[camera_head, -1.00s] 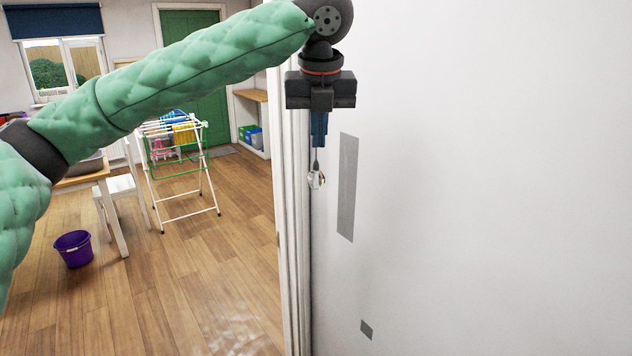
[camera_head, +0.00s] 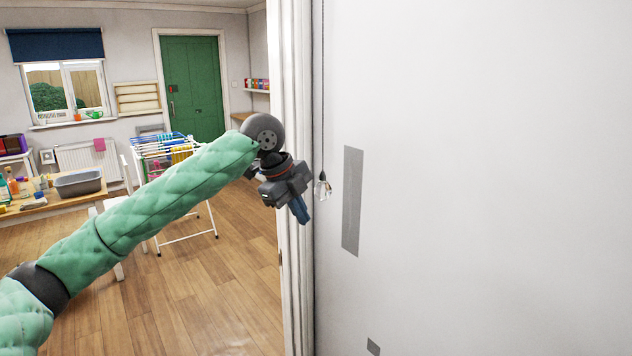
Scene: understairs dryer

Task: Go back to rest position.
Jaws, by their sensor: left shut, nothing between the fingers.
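My left gripper (camera_head: 301,210) is at the end of the green padded arm that comes in from the lower left. It hangs in front of the white door frame, with its blue fingers together, pointing down and slightly right. Nothing shows between the fingers. A pull cord with a clear pendant (camera_head: 323,188) hangs just to the right of the gripper, apart from it in the picture. My right gripper is not in the view.
A plain white wall with a grey strip (camera_head: 352,200) fills the right side. The door frame (camera_head: 290,290) stands close behind the gripper. A drying rack (camera_head: 170,150), a table with a grey basin (camera_head: 78,183) and a green door (camera_head: 193,90) are in the room beyond. The wooden floor between is mostly clear.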

